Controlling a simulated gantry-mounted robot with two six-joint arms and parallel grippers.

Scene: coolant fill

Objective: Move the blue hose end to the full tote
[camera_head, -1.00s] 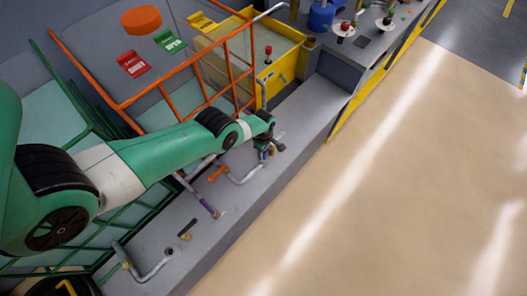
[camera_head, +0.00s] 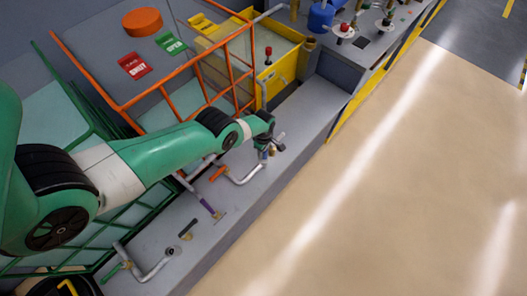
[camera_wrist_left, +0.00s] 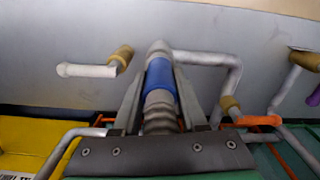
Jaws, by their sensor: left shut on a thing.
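My left gripper (camera_head: 268,146) is shut on the blue hose end, low over the grey ledge. In the left wrist view the hose end (camera_wrist_left: 160,82) is a grey ribbed piece with a blue band, lying between the two fingers (camera_wrist_left: 160,92). Its far tip meets a bent grey pipe (camera_wrist_left: 207,58) in the picture; I cannot tell whether they are joined. In the head view the gripper mostly hides it. An orange-framed tote (camera_head: 208,98) and a green-framed tote (camera_head: 92,118) stand behind the arm. I cannot tell which is full. My right gripper is out of view.
A yellow bin (camera_head: 281,73) stands beyond the orange frame. Along the ledge (camera_head: 240,197) are a purple-banded hose (camera_head: 205,205), an orange handle (camera_head: 218,173) and another bent pipe (camera_head: 150,272). The floor (camera_head: 400,190) to the right is clear.

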